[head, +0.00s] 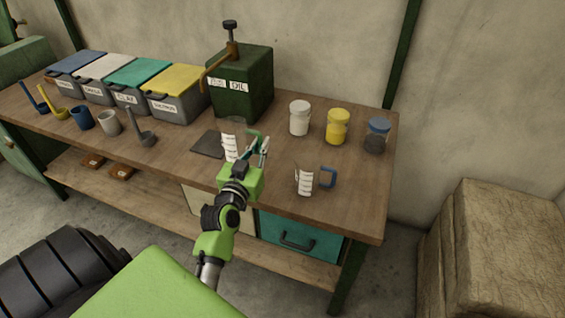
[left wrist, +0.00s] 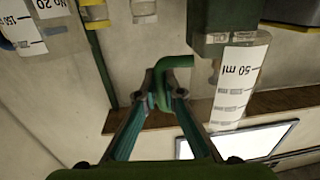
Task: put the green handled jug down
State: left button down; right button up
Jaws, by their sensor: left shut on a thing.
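The green handled jug (head: 230,147) is a clear measuring vessel with a white marked scale. It appears upright at the right edge of a dark flat pad (head: 207,145) on the bench; I cannot tell whether its base touches. My left gripper (head: 263,147) is at its right side, shut on its green handle. In the left wrist view the handle (left wrist: 163,88) is between the fingertips, and the jug's scale (left wrist: 236,80) reads 50 ml. A similar jug (head: 304,181) with a blue handle stands apart, to the right. My right gripper is not in view.
White (head: 299,119), yellow (head: 337,127) and blue-lidded (head: 376,136) jars stand at the back right. A grey scoop (head: 143,135), cups and lidded bins are on the left. Bare wood (head: 345,205) shows at the front right.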

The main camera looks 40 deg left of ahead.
pick_arm(q)
jog(key=w+d+f, duration=0.1)
jog(key=w+f, duration=0.1)
jog(key=w+d+f, duration=0.1)
jog(key=w+f, duration=0.1)
jog(key=w+d+f, duration=0.1)
jog(key=w+f, duration=0.1)
jog(key=shift+d+f+b, duration=0.1)
jog(key=shift+d+b, duration=0.2)
jog(key=shift+d, duration=0.05)
jog(key=f, duration=0.3)
jog(key=shift+w+d, duration=0.25)
jog(key=shift+w, duration=0.15)
jog(key=shift+f, duration=0.35)
jog(key=shift+f, duration=0.1)
jog(key=c, duration=2.2)
grip_release()
jog(key=shift+f, duration=0.1)
jog(key=shift+o, duration=0.2)
